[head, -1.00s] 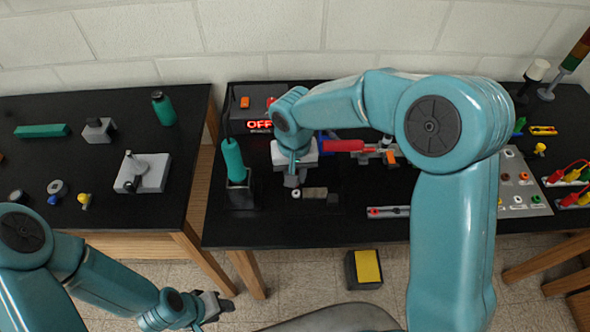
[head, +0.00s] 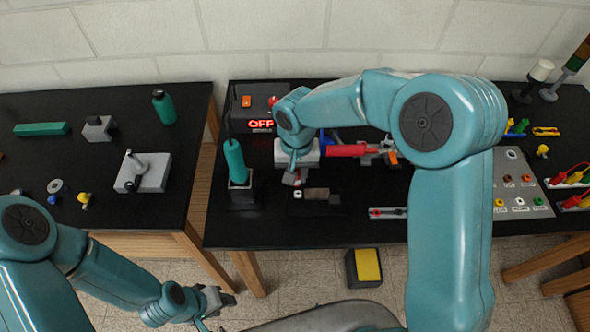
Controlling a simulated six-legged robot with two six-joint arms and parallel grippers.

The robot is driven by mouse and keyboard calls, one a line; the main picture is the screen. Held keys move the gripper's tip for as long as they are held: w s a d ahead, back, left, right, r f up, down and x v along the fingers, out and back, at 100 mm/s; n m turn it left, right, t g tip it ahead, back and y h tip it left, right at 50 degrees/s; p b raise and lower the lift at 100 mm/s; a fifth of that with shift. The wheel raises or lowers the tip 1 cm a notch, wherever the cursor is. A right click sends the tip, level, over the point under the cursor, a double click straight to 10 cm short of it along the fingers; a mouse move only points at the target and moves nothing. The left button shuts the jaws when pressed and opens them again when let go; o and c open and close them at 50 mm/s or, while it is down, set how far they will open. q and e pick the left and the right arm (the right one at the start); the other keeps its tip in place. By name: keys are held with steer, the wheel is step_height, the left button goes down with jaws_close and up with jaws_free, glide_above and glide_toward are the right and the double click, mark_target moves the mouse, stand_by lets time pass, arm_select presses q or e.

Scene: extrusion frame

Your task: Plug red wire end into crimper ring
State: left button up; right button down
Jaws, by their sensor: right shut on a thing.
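My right gripper (head: 294,179) points down over the black bench, left of the red-handled tool (head: 350,150), which may be the crimper. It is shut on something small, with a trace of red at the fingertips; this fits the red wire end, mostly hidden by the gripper. A small pale ring-like piece (head: 297,194) lies just below the fingertips, beside a grey-brown block (head: 321,195). I cannot tell whether it is the crimper ring or whether the wire touches it. My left gripper (head: 217,300) hangs low over the floor, and its jaw opening is unclear.
A green-handled tool stands in a dark holder (head: 242,195) left of my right gripper. Behind is a box with a lit OFF display (head: 260,125). A grey socket panel (head: 520,190) lies at right. A gap separates this bench from the left bench (head: 60,215).

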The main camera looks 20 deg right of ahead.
mark_target(298, 183)
steer(key=shift+s+d+f+b, duration=0.2)
steer(key=shift+f+b, duration=0.1)
steer(key=shift+f, duration=0.5)
steer(key=f, duration=0.1)
steer(key=f+b, duration=0.1)
steer(key=f, duration=0.1)
steer(key=shift+w+d, duration=0.3)
steer(key=shift+w, duration=0.05)
steer(key=shift+d+f+b, duration=0.15)
steer(key=shift+f+b, duration=0.15)
steer(key=shift+b, duration=0.05)
steer(key=shift+s+a, duration=0.4)
steer(key=shift+a, duration=0.05)
steer(key=shift+w+a, duration=0.1)
steer(key=shift+w+d+f, duration=0.2)
steer(key=shift+w+d, duration=0.05)
steer(key=shift+w, duration=0.1)
steer(key=shift+s+a+r, duration=0.15)
steer(key=shift+s+r, duration=0.1)
steer(key=shift+s, duration=0.05)
steer(key=shift+w+f, duration=0.15)
steer(key=shift+w, duration=0.15)
steer(key=shift+s, duration=0.2)
steer(key=shift+w, duration=0.1)
steer(key=shift+w, duration=0.1)
